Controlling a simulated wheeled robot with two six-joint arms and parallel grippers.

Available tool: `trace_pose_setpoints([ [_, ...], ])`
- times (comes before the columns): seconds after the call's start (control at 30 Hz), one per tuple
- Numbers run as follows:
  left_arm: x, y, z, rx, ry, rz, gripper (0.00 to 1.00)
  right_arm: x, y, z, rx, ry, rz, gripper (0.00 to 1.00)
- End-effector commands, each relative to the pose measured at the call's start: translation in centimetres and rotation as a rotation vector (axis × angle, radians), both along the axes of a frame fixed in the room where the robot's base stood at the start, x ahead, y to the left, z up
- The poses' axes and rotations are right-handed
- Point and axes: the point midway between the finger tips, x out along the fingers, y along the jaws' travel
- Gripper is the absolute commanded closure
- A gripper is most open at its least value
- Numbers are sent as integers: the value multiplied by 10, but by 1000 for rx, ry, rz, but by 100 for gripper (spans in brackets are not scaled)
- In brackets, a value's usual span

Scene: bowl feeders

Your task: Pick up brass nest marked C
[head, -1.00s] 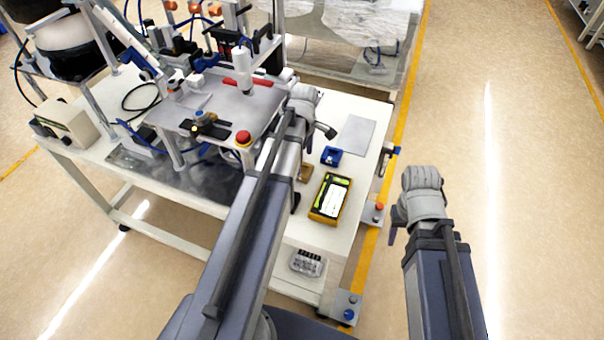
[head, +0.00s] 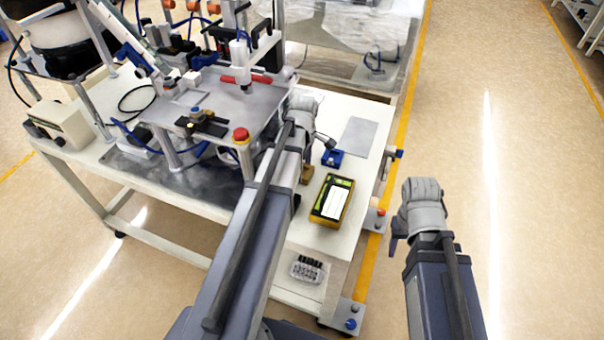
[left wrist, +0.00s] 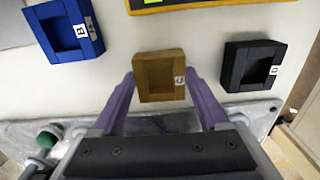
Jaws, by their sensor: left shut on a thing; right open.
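The brass nest marked C (left wrist: 158,76) sits between the purple fingers of my left gripper (left wrist: 160,78) in the left wrist view. The gripper is shut on it, one finger at each side, with its label on the right side. I cannot tell whether it is clear of the tabletop. In the head view the brass nest (head: 307,174) shows only partly beside my left arm, and the left fingertips are hidden. My right gripper (head: 394,238) is open and empty over the floor, right of the table.
A blue nest marked B (left wrist: 68,32) lies to the left and a black nest marked D (left wrist: 250,66) to the right. The red button (head: 241,135) stands left of my arm.

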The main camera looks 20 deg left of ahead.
Motion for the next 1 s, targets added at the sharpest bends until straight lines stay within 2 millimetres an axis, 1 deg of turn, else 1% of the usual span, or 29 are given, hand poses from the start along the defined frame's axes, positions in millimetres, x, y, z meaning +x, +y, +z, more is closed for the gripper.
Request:
trace_pose_setpoints([
  [0.03,0,0,0,0,0,0,39,0,0,0,0,0,0,50],
  [0.07,0,0,0,0,0,0,43,0,0,0,0,0,0,50],
  [0.57,0,0,0,0,0,0,99,0,0,0,0,0,0,50],
  [0.87,0,0,0,0,0,0,100,0,0,0,0,0,0,50],
  [1.0,0,0,3,0,0,0,100,0,0,3,0,0,0,50],
])
